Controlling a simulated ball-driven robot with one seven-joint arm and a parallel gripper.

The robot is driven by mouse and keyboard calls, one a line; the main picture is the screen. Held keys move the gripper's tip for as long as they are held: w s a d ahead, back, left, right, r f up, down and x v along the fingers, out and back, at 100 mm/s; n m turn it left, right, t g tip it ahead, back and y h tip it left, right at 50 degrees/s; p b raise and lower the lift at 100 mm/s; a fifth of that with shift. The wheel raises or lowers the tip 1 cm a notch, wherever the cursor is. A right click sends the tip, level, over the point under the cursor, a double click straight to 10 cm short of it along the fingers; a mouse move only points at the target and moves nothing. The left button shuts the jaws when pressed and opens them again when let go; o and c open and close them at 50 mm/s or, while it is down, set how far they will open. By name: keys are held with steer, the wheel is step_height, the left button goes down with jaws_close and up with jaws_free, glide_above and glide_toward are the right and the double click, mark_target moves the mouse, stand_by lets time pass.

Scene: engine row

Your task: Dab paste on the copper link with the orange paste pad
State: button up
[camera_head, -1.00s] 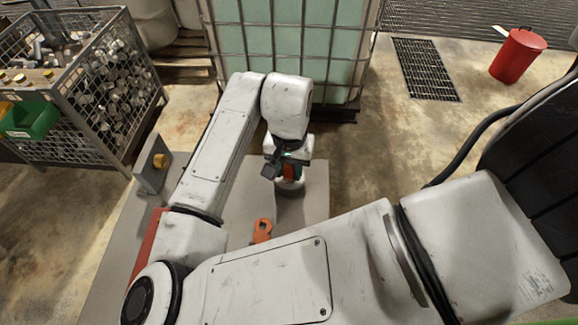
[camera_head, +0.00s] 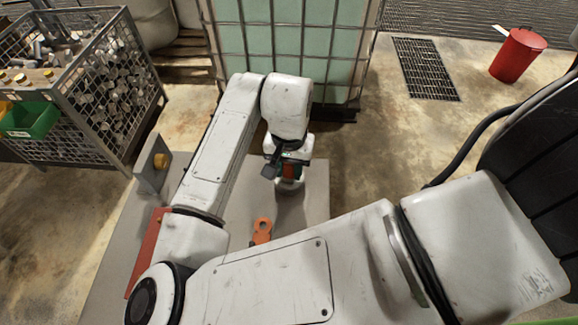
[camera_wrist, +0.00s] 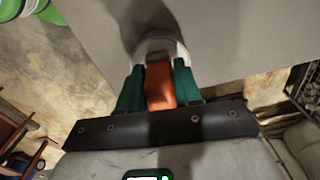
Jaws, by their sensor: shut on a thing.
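My gripper (camera_head: 287,170) is shut on the orange paste pad (camera_wrist: 160,87), held between its green fingers in the wrist view. The pad's tip is over or in a pale round pot (camera_wrist: 165,44); I cannot tell whether it touches the contents. In the head view the pot (camera_head: 290,186) sits on the grey bench under my gripper, partly hidden. An orange-copper piece with a holed end (camera_head: 263,225), seemingly the copper link, lies nearer on the bench, partly covered by my arm.
A grey upright plate with a yellow knob (camera_head: 160,161) stands at the bench's left edge. A red strip (camera_head: 146,254) lies along the left side. A wire cage of metal parts (camera_head: 128,148) stands left, a caged tank (camera_head: 300,95) behind. The bench (camera_head: 312,205) is bare right of the pot.

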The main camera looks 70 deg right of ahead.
steer(key=shift+r+p, duration=3.2)
steer(key=shift+r, duration=0.3)
